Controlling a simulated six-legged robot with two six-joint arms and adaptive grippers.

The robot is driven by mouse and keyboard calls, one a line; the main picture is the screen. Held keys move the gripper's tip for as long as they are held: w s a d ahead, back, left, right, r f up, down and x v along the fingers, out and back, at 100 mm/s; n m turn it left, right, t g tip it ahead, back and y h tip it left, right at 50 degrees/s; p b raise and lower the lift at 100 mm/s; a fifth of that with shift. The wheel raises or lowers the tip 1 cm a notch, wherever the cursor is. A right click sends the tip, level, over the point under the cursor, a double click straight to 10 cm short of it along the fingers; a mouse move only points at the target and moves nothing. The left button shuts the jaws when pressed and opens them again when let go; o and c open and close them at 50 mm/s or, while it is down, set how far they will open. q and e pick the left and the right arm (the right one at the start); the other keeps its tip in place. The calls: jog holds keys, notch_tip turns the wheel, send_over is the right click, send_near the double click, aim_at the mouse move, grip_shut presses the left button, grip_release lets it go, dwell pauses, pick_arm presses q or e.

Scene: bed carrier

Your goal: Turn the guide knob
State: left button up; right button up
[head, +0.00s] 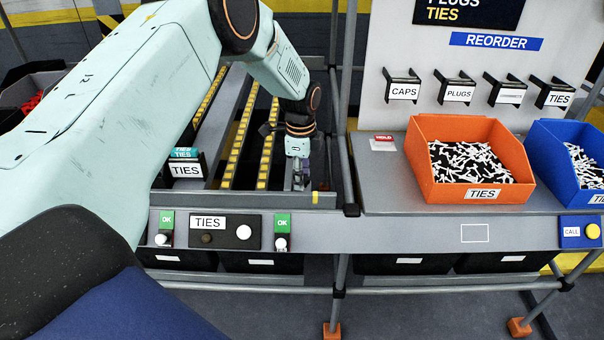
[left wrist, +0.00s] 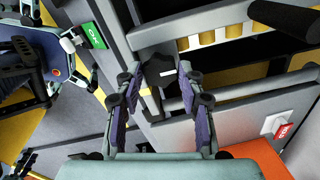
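My left gripper (head: 298,182) reaches down to the right end of the roller lane, just behind the front rail. In the left wrist view my left gripper (left wrist: 160,76) has its two purple-padded fingers wide apart. A dark, blocky knob (left wrist: 158,72), which looks like the guide knob, shows between the fingertips beside the lane's rail. I cannot tell whether either finger touches it. In the head view the knob is hidden or too small to make out behind the gripper. My right gripper is not in view.
Yellow roller tracks (head: 238,140) run back beneath my left arm. A front panel (head: 232,232) carries a TIES label between two green OK tags. An orange bin (head: 425,165) of ties and a blue bin (head: 555,160) stand to the right. A frame post (head: 345,110) rises close to the gripper.

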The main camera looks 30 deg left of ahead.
pick_arm(q)
jog(key=shift+f, duration=0.1)
jog(key=shift+c, duration=0.6)
jog(key=c, duration=0.5)
